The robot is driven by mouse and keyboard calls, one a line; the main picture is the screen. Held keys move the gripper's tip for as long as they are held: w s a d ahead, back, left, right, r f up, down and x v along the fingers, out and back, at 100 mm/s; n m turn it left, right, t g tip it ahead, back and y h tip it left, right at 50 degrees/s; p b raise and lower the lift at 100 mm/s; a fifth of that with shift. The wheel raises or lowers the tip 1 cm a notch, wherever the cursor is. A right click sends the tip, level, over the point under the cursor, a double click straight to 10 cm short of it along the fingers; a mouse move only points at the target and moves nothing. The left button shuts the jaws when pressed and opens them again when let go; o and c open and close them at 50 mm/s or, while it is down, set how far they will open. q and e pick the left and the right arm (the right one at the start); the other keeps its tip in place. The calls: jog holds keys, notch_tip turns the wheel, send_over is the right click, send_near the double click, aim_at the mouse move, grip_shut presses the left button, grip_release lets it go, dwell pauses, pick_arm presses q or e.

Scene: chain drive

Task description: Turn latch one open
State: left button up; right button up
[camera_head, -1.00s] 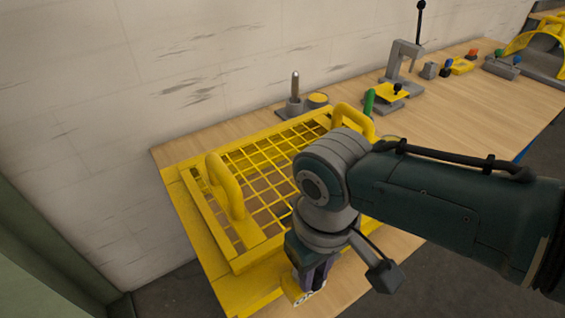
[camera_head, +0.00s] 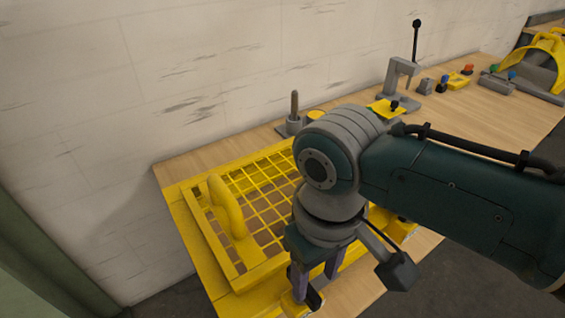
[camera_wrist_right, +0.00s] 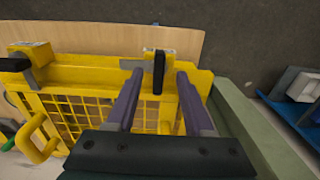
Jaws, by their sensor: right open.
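A yellow mesh guard (camera_head: 210,240) with yellow handles lies on the bench. Along its front edge, in the wrist view, are two latches with black levers on yellow blocks. The near latch (camera_wrist_right: 159,72) has its lever pointing along my fingers. The other latch (camera_wrist_right: 15,65) has its lever pointing left. Which one is latch one I cannot read. My right gripper (camera_head: 316,283) is open at the guard's front edge, and in the wrist view its fingertips (camera_wrist_right: 160,75) appear either side of the near lever. Contact cannot be told. My forearm hides part of the guard.
An upright grey pin (camera_head: 294,108) stands behind the guard. A grey press with a black lever (camera_head: 396,78) and small coloured parts stand further right on the bench (camera_head: 465,115). A wall runs along the back. A blue bin (camera_wrist_right: 300,90) shows right in the wrist view.

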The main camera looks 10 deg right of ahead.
aim_at(312, 295)
jog(key=shift+r, duration=1.9)
